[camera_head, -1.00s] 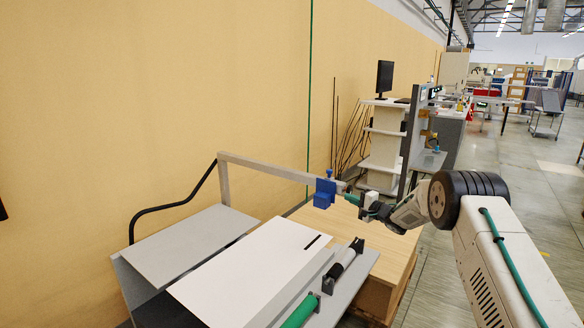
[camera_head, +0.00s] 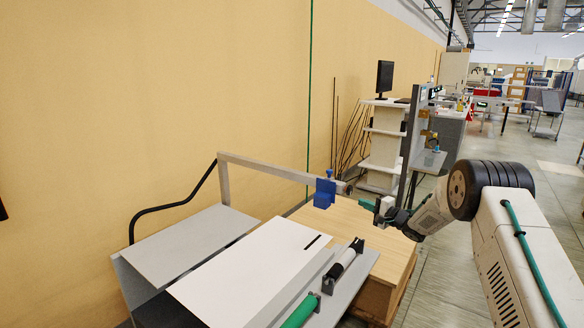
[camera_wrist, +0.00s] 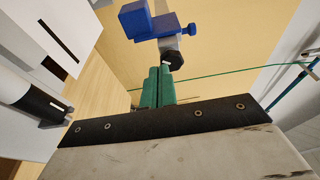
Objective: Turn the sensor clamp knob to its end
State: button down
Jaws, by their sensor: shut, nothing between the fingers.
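The blue sensor clamp (camera_head: 324,192) sits at the right end of a grey horizontal bar, and it also shows at the top of the wrist view (camera_wrist: 150,22). A dark knob (camera_wrist: 173,57) with a pale mark on its face is on the clamp's near side; it looks small in the head view (camera_head: 347,189). My gripper (camera_head: 364,204) has green fingers and stands to the right of the knob with a small gap. In the wrist view the fingers (camera_wrist: 159,72) are together and empty, with their tips just below and left of the knob.
A wooden box (camera_head: 340,227) stands below the clamp. A tan wall is behind.

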jog(key=n+g, duration=0.1)
jog(key=n, duration=1.2)
send_near(348, 190)
jog(key=w+r, duration=0.1)
jog(key=x, duration=0.6)
jog(key=shift+a+r, duration=0.45)
jog(key=shift+a, duration=0.2)
jog(key=shift+f, duration=0.2)
jog(key=shift+s+f, duration=0.2)
jog(key=shift+s+a+f, duration=0.25)
jog(key=shift+f, duration=0.35)
